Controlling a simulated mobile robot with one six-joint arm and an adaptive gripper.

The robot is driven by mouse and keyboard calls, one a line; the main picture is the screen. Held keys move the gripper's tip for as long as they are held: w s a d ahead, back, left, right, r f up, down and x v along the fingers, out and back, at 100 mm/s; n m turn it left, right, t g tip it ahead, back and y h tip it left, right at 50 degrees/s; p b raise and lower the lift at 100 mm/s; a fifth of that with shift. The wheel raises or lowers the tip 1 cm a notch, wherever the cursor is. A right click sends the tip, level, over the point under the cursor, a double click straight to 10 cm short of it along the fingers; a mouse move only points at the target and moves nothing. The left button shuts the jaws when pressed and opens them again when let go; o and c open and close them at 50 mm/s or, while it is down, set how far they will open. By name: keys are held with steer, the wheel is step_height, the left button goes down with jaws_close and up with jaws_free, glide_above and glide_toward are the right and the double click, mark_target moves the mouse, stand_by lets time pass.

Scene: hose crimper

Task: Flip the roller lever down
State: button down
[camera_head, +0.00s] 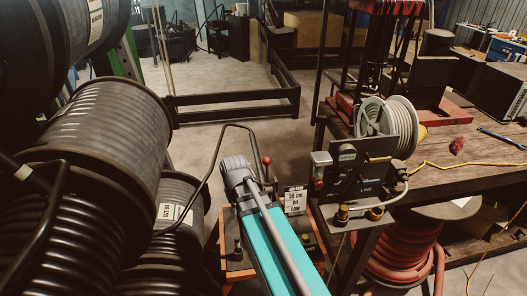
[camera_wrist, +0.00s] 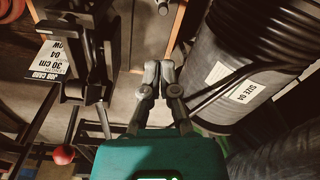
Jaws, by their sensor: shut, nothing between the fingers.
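A lever with a red ball knob (camera_head: 267,160) stands up just right of the grey end of my arm in the head view. Its lower part is hidden behind my arm. A red ball knob (camera_wrist: 63,154) also shows at the lower left of the wrist view, left of my teal gripper body. My gripper (camera_wrist: 151,72) is shut and empty, with its fingertips together and apart from the knob. A black mechanism (camera_wrist: 92,62) with rollers or arms sits left of the fingers. How the lever joins it is hard to tell.
A white job card (camera_head: 295,200) stands right of my arm. Large black hose reels (camera_head: 115,130) crowd the left. A workbench (camera_head: 470,165) with a grey hose reel (camera_head: 402,125) and a small control unit (camera_head: 362,165) is at right. Open floor (camera_head: 215,85) lies beyond.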

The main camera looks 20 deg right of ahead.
steer(key=w+d+r+t+p, duration=0.1)
steer(key=w+d+r+p, duration=0.4)
steer(key=w+d, duration=0.5)
steer(key=w+d+r+m+t+p, duration=0.1)
steer(key=w+d+r+p, duration=0.4)
steer(key=w+d+r, duration=0.2)
steer(key=w+d, duration=0.2)
steer(key=w, duration=0.2)
steer(key=shift+d+r+p, duration=0.25)
steer(key=shift+d+p, duration=0.05)
steer(key=shift+d, duration=0.1)
steer(key=shift+f, duration=0.25)
steer(key=b+x, duration=1)
steer(key=shift+s+a+r+p, duration=0.1)
steer(key=shift+s+r+p, duration=0.15)
steer(key=shift+s, duration=0.75)
steer(key=shift+s+r+p, duration=0.1)
steer(key=shift+s+r, duration=0.1)
steer(key=shift+s, duration=0.75)
